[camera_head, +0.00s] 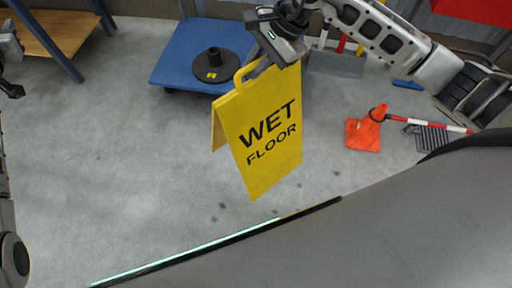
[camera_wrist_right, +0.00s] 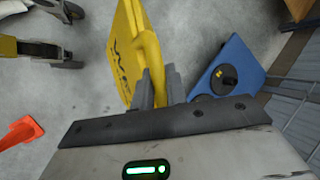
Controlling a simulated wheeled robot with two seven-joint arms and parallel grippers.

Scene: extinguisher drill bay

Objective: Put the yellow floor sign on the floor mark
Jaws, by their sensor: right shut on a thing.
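The yellow floor sign (camera_head: 262,130) reads "WET FLOOR" and hangs tilted in front of me in the head view. My right gripper (camera_head: 258,68) is shut on its handle at the top. In the right wrist view the sign (camera_wrist_right: 128,45) shows beyond the fingers of my right gripper (camera_wrist_right: 160,88), which close around the yellow handle. I cannot make out the floor mark in either view. Part of my left arm shows at the left edge of the head view; its jaw state is unclear.
A blue platform cart (camera_head: 172,68) carrying a black round base (camera_head: 222,75) stands behind the sign. An orange cone (camera_head: 364,133) with a red-white bar (camera_head: 425,121) lies at the right. A wooden-topped table (camera_head: 50,32) is at the back left. Grey floor (camera_head: 120,170) at left is clear.

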